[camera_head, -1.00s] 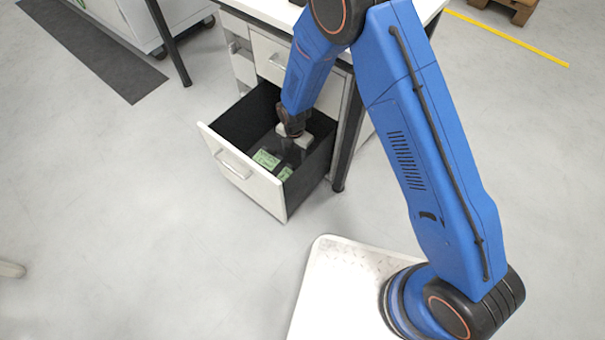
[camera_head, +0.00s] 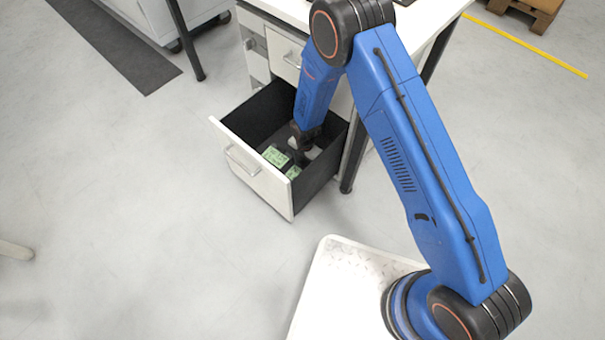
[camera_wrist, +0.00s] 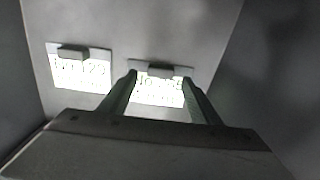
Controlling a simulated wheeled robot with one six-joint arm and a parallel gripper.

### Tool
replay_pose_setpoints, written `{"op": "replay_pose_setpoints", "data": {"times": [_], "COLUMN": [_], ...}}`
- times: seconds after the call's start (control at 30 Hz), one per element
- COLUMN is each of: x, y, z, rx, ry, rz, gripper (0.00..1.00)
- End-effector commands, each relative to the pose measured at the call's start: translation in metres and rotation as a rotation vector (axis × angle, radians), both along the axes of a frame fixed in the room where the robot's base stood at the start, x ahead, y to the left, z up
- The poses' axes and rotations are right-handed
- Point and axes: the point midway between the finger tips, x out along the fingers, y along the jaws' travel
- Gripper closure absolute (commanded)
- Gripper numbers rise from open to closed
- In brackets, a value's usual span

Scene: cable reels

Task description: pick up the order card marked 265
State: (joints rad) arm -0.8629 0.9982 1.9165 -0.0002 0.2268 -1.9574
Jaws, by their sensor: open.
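Two pale order cards with dark clips lie in the open drawer. In the wrist view the right card (camera_wrist: 157,92) sits between my gripper's fingers; its print is washed out and partly readable, perhaps 265. The left card (camera_wrist: 82,72) lies outside the fingers, its number seemingly ending in 123. My gripper (camera_wrist: 159,79) is open, one finger on each side of the right card; I cannot tell whether they touch it. In the head view my gripper (camera_head: 306,142) is down inside the drawer, and green cards (camera_head: 275,156) show beside it.
The drawer (camera_head: 245,168) is pulled out from a white cabinet under a desk. Its dark walls stand close around my gripper. A dark table leg (camera_head: 352,152) is just right of the drawer. The floor in front is clear.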

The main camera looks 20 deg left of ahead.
Motion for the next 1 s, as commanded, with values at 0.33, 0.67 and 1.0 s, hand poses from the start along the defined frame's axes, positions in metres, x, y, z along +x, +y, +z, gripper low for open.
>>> {"op": "replay_pose_setpoints", "data": {"times": [0.33, 0.67, 1.0], "x": [0.000, 0.000, 0.000], "y": [0.000, 0.000, 0.000], "z": [-0.023, -0.023, -0.014], "rx": [0.000, 0.000, 0.002], "ry": [0.000, 0.000, -0.002], "rz": [0.000, 0.000, 0.000], "gripper": [0.43, 0.88, 0.88]}}
